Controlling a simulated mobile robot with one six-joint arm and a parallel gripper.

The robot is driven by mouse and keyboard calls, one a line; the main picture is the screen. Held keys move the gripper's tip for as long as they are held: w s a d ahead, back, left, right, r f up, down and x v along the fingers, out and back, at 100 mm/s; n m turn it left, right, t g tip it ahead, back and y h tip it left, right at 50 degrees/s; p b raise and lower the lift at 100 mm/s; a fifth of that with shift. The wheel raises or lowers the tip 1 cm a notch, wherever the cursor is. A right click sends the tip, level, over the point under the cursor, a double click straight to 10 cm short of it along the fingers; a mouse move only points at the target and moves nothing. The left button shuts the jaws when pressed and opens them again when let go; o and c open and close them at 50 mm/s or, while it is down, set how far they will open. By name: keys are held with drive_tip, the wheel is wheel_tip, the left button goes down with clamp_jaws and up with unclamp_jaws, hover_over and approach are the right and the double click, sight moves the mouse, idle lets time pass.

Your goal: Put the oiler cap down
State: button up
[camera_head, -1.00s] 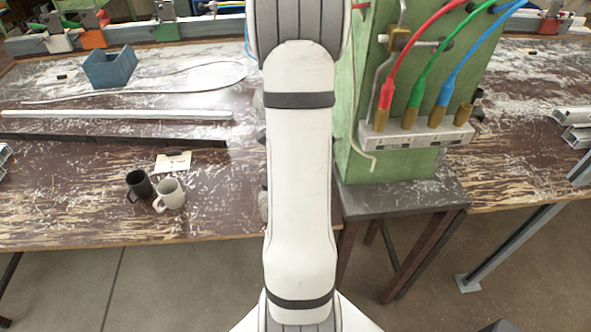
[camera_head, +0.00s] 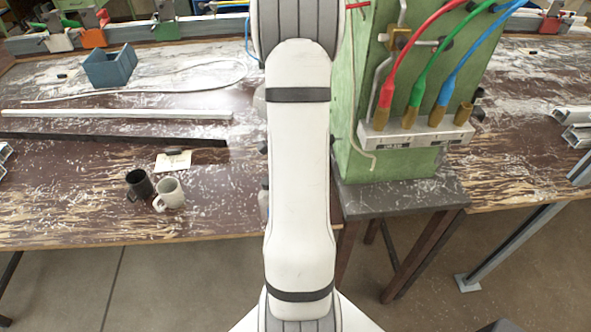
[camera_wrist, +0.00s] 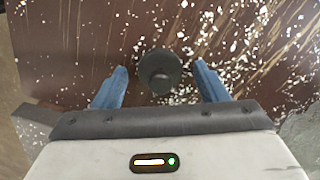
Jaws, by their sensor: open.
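The oiler cap (camera_wrist: 159,72), a dark round piece with a knob on top, shows in the wrist view on the scratched brown bench top. My gripper (camera_wrist: 161,80) is open, with one blue finger to the left of the cap and one to its right. A gap shows on both sides, so neither finger touches it. In the head view my own arm hides the gripper and the cap.
A blue bin (camera_head: 110,68) sits farther back. A green cabinet (camera_head: 400,165) with coloured hoses stands close on the right.

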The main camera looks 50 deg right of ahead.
drive_tip(key=shift+r, duration=0.1)
wheel_tip(320, 180, up, 12)
drive_tip(key=a+r+n+t, duration=0.1)
drive_tip(key=a+r+n, duration=0.3)
drive_tip(key=a, duration=0.5)
drive_tip(key=a+r+n, duration=0.3)
drive_tip(key=a+n, duration=0.4)
drive_tip(key=a, duration=0.3)
drive_tip(key=s+a+n+t, duration=0.1)
drive_tip(key=s+a+n, duration=0.2)
drive_tip(key=a+n, duration=0.2)
drive_tip(key=s+a+r+n, duration=0.1)
drive_tip(key=s+a+n, duration=0.2)
drive_tip(key=a, duration=0.3)
drive_tip(key=shift+s+a+n+t, duration=0.25)
drive_tip(key=shift+s+n+t, duration=0.15)
drive_tip(key=shift+n, duration=0.5)
drive_tip(key=shift+w, duration=0.1)
